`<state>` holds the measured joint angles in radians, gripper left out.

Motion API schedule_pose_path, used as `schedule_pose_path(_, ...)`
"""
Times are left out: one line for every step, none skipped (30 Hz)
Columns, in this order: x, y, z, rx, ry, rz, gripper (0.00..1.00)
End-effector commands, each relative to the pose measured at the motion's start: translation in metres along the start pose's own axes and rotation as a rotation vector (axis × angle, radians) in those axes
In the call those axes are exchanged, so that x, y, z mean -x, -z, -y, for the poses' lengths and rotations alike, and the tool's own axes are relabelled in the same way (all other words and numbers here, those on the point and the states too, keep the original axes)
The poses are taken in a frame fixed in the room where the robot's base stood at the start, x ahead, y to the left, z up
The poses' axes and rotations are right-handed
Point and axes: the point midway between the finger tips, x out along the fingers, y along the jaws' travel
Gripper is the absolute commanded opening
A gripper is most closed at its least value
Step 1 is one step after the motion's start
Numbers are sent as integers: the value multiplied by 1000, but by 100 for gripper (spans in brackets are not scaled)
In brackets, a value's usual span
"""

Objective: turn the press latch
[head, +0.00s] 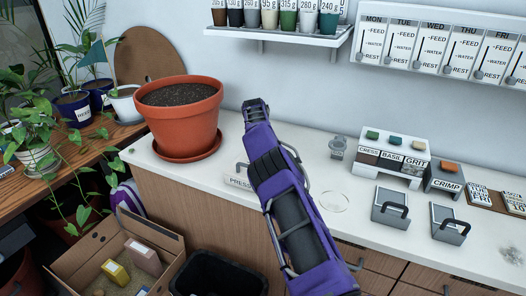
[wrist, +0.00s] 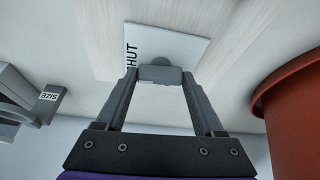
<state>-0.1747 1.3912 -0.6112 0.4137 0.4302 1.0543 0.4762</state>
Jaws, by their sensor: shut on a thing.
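The press latch (wrist: 160,61) shows in the wrist view as a small grey piece with a rounded part, in front of a white plate (wrist: 190,45) whose visible lettering reads "HUT". My gripper (wrist: 160,75) has its two grey fingers on either side of the latch and is shut on it. In the head view my purple arm reaches up over the counter, and I cannot make out the fingers or the latch there. A label reading "PRESS" (head: 238,181) shows at the counter's front edge, partly hidden by my arm.
A large terracotta pot of soil (head: 180,112) stands on its saucer left of my arm and is close at the right in the wrist view (wrist: 296,115). A shelf (head: 285,36) hangs above.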

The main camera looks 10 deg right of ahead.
Motion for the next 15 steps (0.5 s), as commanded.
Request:
schedule_pose_path(1,2,0,-1,2,-4,14)
schedule_pose_path(1,2,0,-1,2,-4,72)
schedule_pose_path(1,2,0,-1,2,-4,79)
schedule_pose_path(1,2,0,-1,1,-4,84)
schedule_pose_path(1,1,0,-1,1,-3,90)
schedule_pose_path(1,1,0,0,1,-3,97)
schedule_pose_path(1,1,0,0,1,-3,100)
schedule_pose_path(1,1,0,0,1,-2,100)
schedule_pose_path(1,1,0,0,1,-2,100)
schedule_pose_path(1,1,0,0,1,-2,100)
schedule_pose_path(0,1,0,0,1,-2,100)
schedule_pose_path(0,1,0,0,1,-2,100)
schedule_pose_path(0,1,0,0,1,-1,100)
schedule_pose_path(1,1,0,0,1,-1,100)
schedule_pose_path(2,1,0,0,1,-1,100)
